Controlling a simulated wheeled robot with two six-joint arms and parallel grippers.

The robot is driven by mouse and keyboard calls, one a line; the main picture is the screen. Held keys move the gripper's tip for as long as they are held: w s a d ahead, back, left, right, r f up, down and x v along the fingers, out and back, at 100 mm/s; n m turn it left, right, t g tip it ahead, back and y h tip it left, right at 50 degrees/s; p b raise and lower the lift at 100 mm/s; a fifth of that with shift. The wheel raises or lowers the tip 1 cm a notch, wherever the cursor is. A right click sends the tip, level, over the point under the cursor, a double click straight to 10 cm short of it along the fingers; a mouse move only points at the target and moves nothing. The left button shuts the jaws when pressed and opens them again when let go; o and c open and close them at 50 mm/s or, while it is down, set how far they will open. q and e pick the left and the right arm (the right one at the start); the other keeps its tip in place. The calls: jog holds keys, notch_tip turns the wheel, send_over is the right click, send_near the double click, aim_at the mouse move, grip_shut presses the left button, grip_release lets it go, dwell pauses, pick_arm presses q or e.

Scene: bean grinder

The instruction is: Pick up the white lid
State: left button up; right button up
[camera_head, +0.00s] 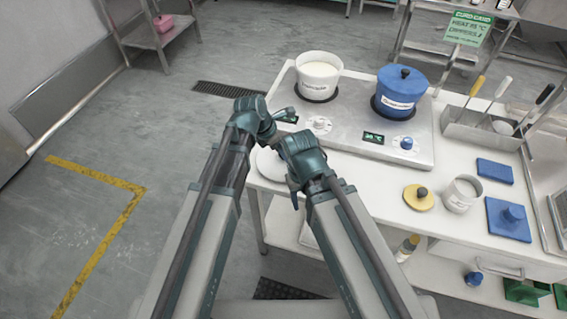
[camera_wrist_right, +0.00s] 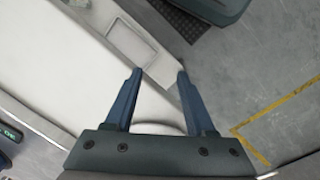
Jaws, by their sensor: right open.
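A round white shape, probably the white lid (camera_head: 269,164), lies at the near left corner of the white table (camera_head: 350,190), partly hidden by my right arm. In the right wrist view, part of a pale disc (camera_wrist_right: 158,129) shows low between the fingers, mostly hidden by the gripper body. My right gripper (camera_wrist_right: 159,73) is open, with nothing between its fingertips. In the head view, its wrist is beside the white shape. My left gripper (camera_head: 284,113) is near the table's left edge by the stove; its fingers are too small to tell open from shut.
A white pot (camera_head: 318,76) and a lidded blue pot (camera_head: 400,92) stand on the stove (camera_head: 345,125). Bare tabletop lies before the stove.

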pick_arm(q)
jog(key=shift+r, duration=0.1)
grip_shut()
dwell(0.4)
